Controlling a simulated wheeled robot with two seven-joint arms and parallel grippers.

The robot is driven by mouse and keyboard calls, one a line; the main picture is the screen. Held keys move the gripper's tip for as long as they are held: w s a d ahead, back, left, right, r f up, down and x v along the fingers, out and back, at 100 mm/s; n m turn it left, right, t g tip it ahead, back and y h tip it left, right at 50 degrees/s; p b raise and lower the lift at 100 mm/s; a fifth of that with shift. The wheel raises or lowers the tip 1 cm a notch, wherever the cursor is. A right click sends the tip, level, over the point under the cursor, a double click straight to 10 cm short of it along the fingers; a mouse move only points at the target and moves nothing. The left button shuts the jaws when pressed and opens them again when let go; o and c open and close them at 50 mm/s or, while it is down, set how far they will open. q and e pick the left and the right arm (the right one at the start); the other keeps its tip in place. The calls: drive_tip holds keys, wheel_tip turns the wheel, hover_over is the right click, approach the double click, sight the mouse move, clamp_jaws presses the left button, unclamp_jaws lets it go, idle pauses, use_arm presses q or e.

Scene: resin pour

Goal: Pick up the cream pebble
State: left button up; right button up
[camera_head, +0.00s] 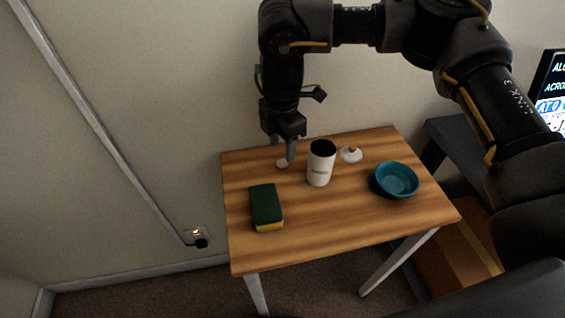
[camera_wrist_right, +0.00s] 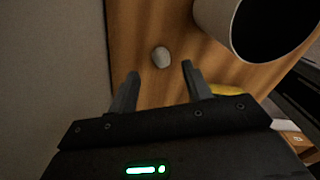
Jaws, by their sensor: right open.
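The cream pebble (camera_head: 282,164) lies on the wooden table near its back left edge, partly hidden by a finger in the head view. In the right wrist view the pebble (camera_wrist_right: 161,57) shows whole, ahead of the fingertips and roughly between their lines. My right gripper (camera_head: 283,152) is just above it, pointing down; it also shows in the right wrist view (camera_wrist_right: 160,70) with its fingers apart and nothing between them. My left gripper is not in view.
A white canister (camera_head: 320,168) with a dark open top stands close to the right of the gripper. A white lid (camera_head: 351,155) with a knob, a teal bowl (camera_head: 396,180) and a green and yellow sponge (camera_head: 265,207) are on the table (camera_head: 335,235). The front middle is clear.

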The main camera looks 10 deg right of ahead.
sight(282, 161)
wheel_tip(282, 161, down, 4)
drive_tip(key=shift+s, duration=0.1)
drive_tip(key=shift+f, duration=0.2)
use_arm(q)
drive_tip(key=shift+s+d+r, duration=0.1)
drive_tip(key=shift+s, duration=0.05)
use_arm(e)
drive_tip(key=c, duration=1)
drive_tip(key=shift+r, duration=0.1)
drive_tip(key=shift+c, duration=0.3)
